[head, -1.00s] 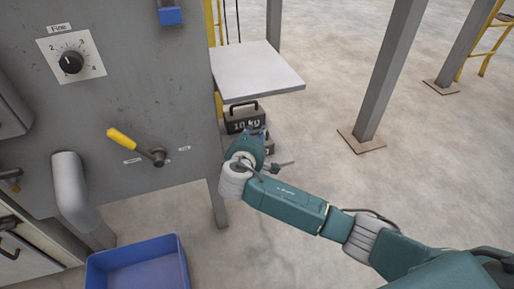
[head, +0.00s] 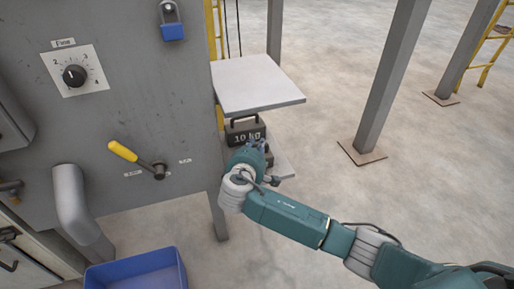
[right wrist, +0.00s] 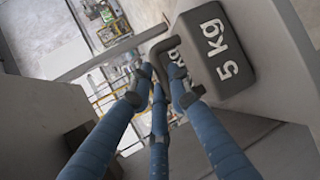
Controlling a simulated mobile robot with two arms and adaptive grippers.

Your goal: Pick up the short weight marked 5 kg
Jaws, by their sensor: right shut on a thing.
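The short grey weight marked 5 kg (right wrist: 231,54) fills the upper right of the right wrist view, with its handle (right wrist: 175,66) facing my fingers. My right gripper (right wrist: 165,86) is shut on this handle, one finger on one side and two on the other. In the head view my right gripper (head: 258,146) is in front of the weights, below the pale top plate. There it hides most of the 5 kg weight (head: 269,158); only a small dark part shows at its right. My left gripper is not in view. I cannot tell whether the weight is off its shelf.
A dark weight marked 10 kg (head: 247,139) stands close behind my right gripper, under the top plate (head: 257,84). The grey machine panel (head: 110,105) is at left, a blue bin (head: 135,272) below. Open floor lies at right.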

